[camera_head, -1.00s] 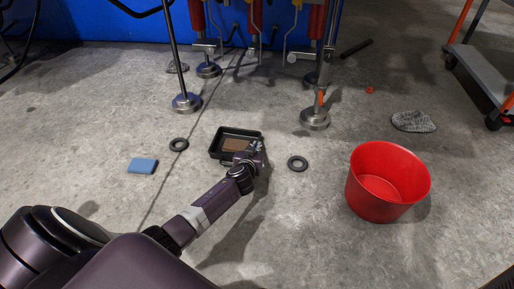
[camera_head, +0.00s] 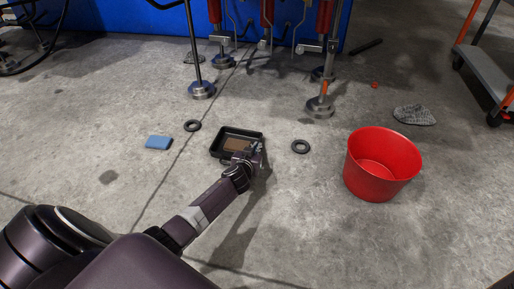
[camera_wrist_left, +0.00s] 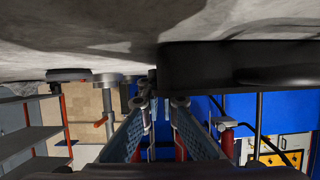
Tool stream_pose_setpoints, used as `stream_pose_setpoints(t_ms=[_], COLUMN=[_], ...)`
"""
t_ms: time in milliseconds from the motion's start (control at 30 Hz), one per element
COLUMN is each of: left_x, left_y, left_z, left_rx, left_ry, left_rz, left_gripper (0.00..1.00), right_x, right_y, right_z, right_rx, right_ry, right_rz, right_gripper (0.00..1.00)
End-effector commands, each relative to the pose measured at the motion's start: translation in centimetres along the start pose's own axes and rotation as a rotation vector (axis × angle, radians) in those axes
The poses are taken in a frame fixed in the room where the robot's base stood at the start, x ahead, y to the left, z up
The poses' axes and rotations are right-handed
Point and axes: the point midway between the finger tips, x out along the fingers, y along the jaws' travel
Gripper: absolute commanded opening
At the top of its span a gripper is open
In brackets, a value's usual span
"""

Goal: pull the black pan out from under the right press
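The black pan (camera_head: 215,148) is a shallow rectangular tray with a brown patch inside. It lies on the open floor in front of the presses, clear of the press feet. My left gripper (camera_head: 252,153) is at the pan's near right corner and is shut on its rim. In the left wrist view the dark pan (camera_wrist_left: 220,65) fills the area above the fingertips (camera_wrist_left: 160,102), which are close together at its edge. The right press foot (camera_head: 320,107) stands behind the pan to the right. My right gripper is not in view.
A blue block (camera_head: 158,142) is further left. A red bucket (camera_head: 380,165) stands to the right, with a grey cloth (camera_head: 414,115) and a cart (camera_head: 487,75) beyond. The near floor is mostly clear.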

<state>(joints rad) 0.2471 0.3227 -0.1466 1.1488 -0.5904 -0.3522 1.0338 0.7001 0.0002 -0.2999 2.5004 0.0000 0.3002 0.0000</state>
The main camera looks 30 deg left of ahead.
Motion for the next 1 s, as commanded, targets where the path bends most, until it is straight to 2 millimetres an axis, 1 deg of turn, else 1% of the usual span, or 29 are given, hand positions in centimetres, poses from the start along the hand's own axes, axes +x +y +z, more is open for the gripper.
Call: stream_pose_setpoints(t_ms=[367, 500, 600, 867, 1000], left_x=[0.00, 0.01, 0.01, -0.03, -0.52], left_y=[-0.03, -0.04, -0.03, -0.03, -0.03], left_z=[0.00, 0.00, -0.01, -0.01, 0.02], left_rx=[-0.001, -0.001, -0.001, 0.000, -0.001], left_ry=[0.000, 0.000, 0.000, 0.000, 0.001], left_rz=[0.001, 0.001, 0.001, 0.001, 0.002], left_gripper=[0.00, 0.16, 0.25, 0.25, 0.25], right_x=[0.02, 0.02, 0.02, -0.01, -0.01], right_y=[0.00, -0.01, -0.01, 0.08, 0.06], right_z=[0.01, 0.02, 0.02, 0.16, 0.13], right_rx=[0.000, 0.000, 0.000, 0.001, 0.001], right_ry=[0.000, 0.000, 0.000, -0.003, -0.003], right_rz=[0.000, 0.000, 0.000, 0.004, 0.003], right_gripper=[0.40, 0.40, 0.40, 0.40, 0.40])
